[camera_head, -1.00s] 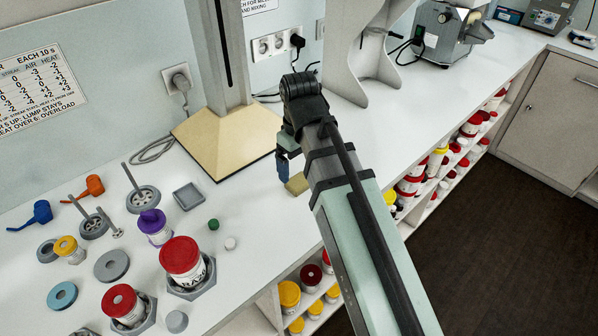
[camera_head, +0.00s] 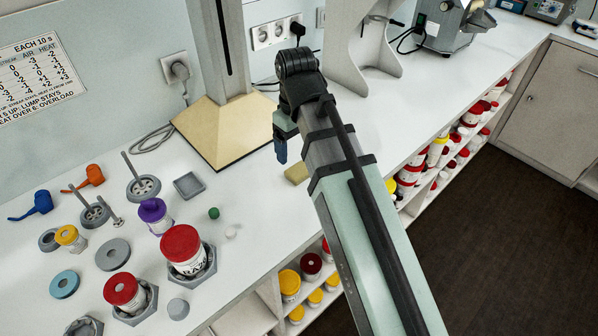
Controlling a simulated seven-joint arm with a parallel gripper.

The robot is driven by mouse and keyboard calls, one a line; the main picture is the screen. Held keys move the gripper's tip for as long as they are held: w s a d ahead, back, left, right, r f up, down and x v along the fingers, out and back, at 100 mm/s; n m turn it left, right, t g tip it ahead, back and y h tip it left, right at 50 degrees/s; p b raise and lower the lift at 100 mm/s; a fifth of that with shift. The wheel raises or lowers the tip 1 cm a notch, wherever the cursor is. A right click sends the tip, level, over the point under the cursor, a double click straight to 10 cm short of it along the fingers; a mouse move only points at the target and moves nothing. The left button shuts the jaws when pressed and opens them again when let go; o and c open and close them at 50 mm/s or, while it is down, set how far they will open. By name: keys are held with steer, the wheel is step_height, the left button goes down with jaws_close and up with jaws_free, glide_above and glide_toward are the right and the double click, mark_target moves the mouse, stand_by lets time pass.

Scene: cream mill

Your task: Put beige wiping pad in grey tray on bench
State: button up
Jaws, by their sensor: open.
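The beige wiping pad (camera_head: 296,173) lies on the white bench, just left of my arm, which may hide part of it. The small square grey tray (camera_head: 188,186) lies flat on the bench further left and looks empty. My gripper (camera_head: 281,152) is open and empty, pointing down above the bench. In the picture it is up and left of the pad, apart from it. Only one blue-tipped finger shows clearly; the rest is behind my arm.
A tan-based column (camera_head: 225,135) stands behind the gripper. Left of the tray are a purple-lidded jar (camera_head: 154,215), red-lidded jars (camera_head: 182,245) and grey discs. A green knob (camera_head: 213,213) and a white one (camera_head: 231,232) sit in front. Bench between tray and pad is clear.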

mark_target(297, 171)
steer(key=m, duration=0.8)
steer(key=shift+m, duration=0.3)
steer(key=m, duration=0.5)
steer(key=shift+s, duration=0.1)
steer(key=m, duration=0.4)
steer(key=shift+f, duration=3.75)
steer(key=shift+c, duration=0.4)
